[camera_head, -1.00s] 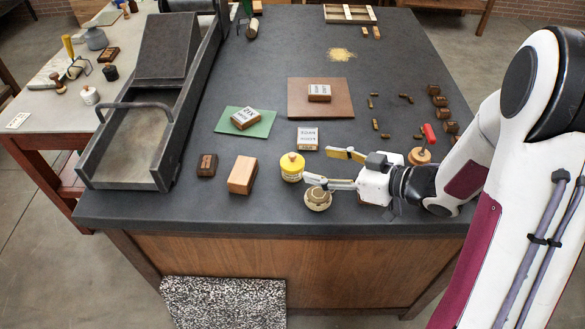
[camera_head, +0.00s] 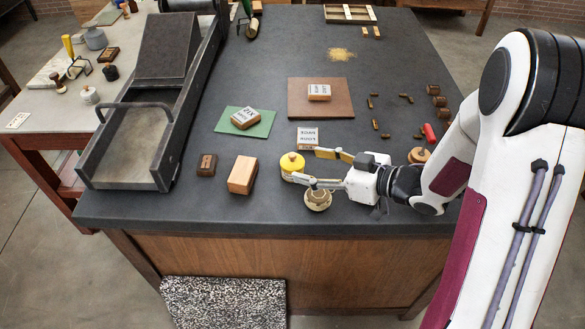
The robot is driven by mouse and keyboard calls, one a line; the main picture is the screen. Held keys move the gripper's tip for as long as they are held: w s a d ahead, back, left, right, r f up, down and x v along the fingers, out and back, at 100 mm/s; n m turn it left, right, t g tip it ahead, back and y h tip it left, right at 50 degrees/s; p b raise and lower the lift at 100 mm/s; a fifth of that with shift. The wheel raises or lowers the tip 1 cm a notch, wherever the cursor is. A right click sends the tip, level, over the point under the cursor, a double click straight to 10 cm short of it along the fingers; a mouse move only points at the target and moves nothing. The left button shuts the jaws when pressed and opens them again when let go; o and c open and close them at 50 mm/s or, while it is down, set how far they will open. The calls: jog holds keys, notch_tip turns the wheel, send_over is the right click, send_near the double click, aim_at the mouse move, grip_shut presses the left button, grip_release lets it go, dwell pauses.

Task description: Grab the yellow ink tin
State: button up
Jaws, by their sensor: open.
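The yellow ink tin (camera_head: 291,162) stands upright near the front of the dark work table, with a yellow lid and a pale label. My gripper (camera_head: 301,165) comes in from the right with its fingers spread. One fingertip is on the tin's far side and the other on its near side, at the tin's right. The near finger covers part of the tin's front. I cannot tell whether either finger touches it.
A round beige tin (camera_head: 318,200) stands close under my near finger. A wooden block (camera_head: 243,174) and a dark small block (camera_head: 207,165) lie left of the tin. A labelled block (camera_head: 307,136) lies just behind my far finger. The table's front edge (camera_head: 270,228) is near.

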aim_at(299, 164)
dwell(0.3)
jog(key=shift+f+x, duration=0.15)
jog(key=shift+x, duration=0.75)
jog(key=shift+f+x, duration=0.15)
jog(key=shift+x, duration=1.45)
jog(key=c, duration=1.4)
